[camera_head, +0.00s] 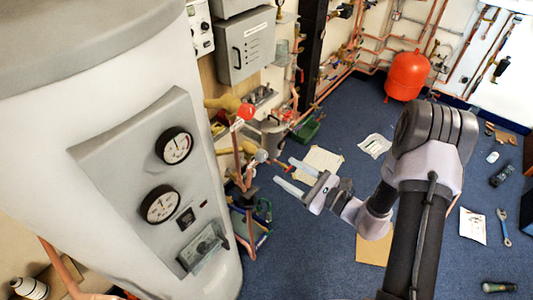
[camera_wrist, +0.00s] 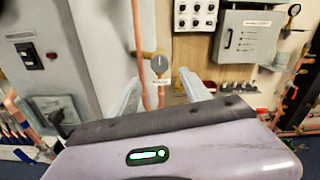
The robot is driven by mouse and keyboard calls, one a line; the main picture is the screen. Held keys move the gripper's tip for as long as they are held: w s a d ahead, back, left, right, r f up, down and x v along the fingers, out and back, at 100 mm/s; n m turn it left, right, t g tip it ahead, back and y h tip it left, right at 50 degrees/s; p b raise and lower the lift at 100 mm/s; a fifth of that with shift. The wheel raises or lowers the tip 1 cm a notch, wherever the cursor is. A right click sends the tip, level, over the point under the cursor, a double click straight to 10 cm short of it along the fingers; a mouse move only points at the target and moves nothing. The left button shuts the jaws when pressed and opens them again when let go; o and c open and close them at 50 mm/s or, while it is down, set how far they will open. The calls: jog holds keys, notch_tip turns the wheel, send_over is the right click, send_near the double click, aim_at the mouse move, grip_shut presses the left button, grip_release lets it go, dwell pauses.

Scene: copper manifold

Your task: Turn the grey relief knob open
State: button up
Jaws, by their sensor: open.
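The grey relief knob (camera_wrist: 160,62) shows in the wrist view as a round grey knob on a brass fitting, with a small white label below it. In the head view a small pale grey round part (camera_head: 261,155) on the copper pipework looks like the same knob. My gripper (camera_head: 282,170) is open and empty, its two pale fingers pointing left toward the pipework. In the wrist view the fingers of my gripper (camera_wrist: 160,85) lie to either side of the knob's line, with the knob beyond the tips. I see no contact.
A large grey cylinder with a gauge panel (camera_head: 150,180) stands at the left. A red knob (camera_head: 246,111) sits above the grey one. A grey control box (camera_head: 246,47) hangs behind. An orange vessel (camera_head: 407,75) stands at the back. Papers and tools lie on the blue floor.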

aim_at(265, 158)
jog(key=x, duration=1)
grip_shut()
